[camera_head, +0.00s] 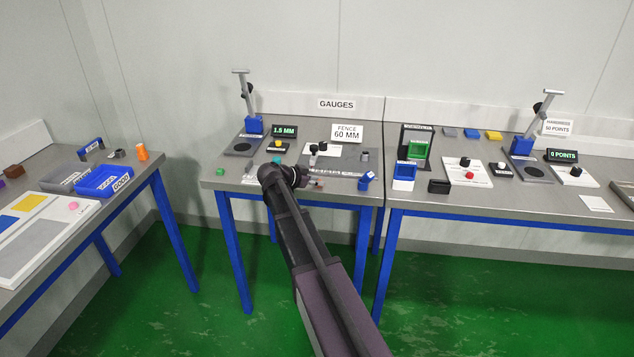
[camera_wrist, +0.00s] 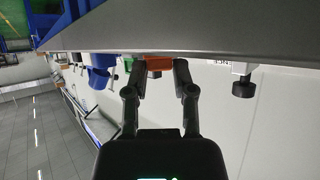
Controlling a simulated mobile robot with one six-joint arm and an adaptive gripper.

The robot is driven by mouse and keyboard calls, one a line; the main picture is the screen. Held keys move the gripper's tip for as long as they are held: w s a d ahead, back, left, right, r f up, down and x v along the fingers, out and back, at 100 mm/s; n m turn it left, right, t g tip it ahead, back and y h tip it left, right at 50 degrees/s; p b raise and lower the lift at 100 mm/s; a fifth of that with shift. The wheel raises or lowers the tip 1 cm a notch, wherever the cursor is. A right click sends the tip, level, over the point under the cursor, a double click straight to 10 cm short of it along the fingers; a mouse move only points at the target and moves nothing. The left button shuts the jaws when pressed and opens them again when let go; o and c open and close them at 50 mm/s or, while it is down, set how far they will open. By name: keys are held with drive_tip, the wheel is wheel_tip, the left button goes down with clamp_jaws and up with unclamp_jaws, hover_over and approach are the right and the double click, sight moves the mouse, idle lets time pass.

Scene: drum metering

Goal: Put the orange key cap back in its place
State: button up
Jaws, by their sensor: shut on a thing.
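My gripper (camera_wrist: 157,72) is shut on an orange block-like piece, which I take as the orange key cap (camera_wrist: 158,63). The piece sits between the two fingertips, close to the grey table top in the upside-down wrist view. In the head view my gripper (camera_head: 301,177) is low over the front of the gauges table (camera_head: 232,187). I cannot tell whether the piece touches the table.
The gauges table holds a blue-based stand (camera_head: 253,125), a 1.5 MM display (camera_head: 284,131) and a FENCE 60 MM sign (camera_head: 346,133). A blue cup (camera_head: 366,180) stands at its front right. An orange object (camera_head: 142,152) stands on the left table. Green floor between tables is free.

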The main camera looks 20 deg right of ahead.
drive_tip(key=o, duration=0.8)
drive_tip(key=shift+s+a+r+p, duration=0.1)
drive_tip(key=shift+a+r+p, duration=0.2)
drive_tip(key=shift+a+p, duration=0.1)
drive_tip(key=p+v, duration=0.5)
drive_tip(key=v, duration=0.6)
